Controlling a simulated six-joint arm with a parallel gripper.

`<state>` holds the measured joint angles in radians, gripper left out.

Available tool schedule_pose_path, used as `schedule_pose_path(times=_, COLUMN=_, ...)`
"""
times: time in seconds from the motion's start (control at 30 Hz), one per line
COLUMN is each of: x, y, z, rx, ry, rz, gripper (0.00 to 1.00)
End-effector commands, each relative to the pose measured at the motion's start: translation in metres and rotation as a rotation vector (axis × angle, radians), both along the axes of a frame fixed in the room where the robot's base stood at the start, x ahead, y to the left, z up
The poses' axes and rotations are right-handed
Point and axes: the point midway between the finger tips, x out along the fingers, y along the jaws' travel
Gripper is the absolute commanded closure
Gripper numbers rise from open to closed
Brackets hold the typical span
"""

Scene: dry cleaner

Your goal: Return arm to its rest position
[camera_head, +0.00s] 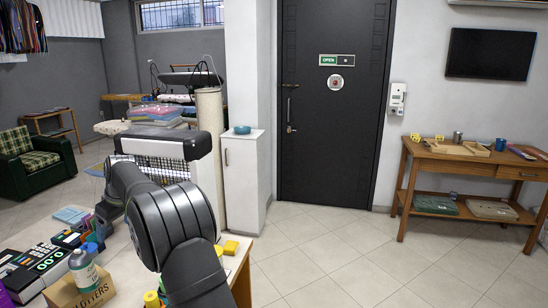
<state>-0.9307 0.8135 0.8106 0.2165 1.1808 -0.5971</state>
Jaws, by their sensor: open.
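My dark arm rises from the bottom of the view, bends at a large rounded joint and reaches up and left over the counter (127,268). Its far links curve down near the left of the counter, beside small colored items. My gripper's fingers do not show; they are out of sight behind the arm's own links or the things there. I see nothing held by the arm.
A white cabinet (241,175), a black door (333,130) and a wooden table (470,165) stand behind. Tiled floor (340,250) is clear at right.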

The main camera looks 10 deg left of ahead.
Motion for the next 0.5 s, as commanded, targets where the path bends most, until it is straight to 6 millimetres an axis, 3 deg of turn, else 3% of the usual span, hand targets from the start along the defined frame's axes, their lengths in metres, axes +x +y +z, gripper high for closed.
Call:
schedule_pose_path(times=0.03, x=0.010, y=-0.003, z=-0.010, rx=-0.007, ry=0.005, rz=-0.015, gripper=0.19)
schedule_pose_path(times=0.5, x=0.089, y=-0.029, z=-0.054, rx=-0.005, ry=0.004, rz=-0.138, gripper=0.19)
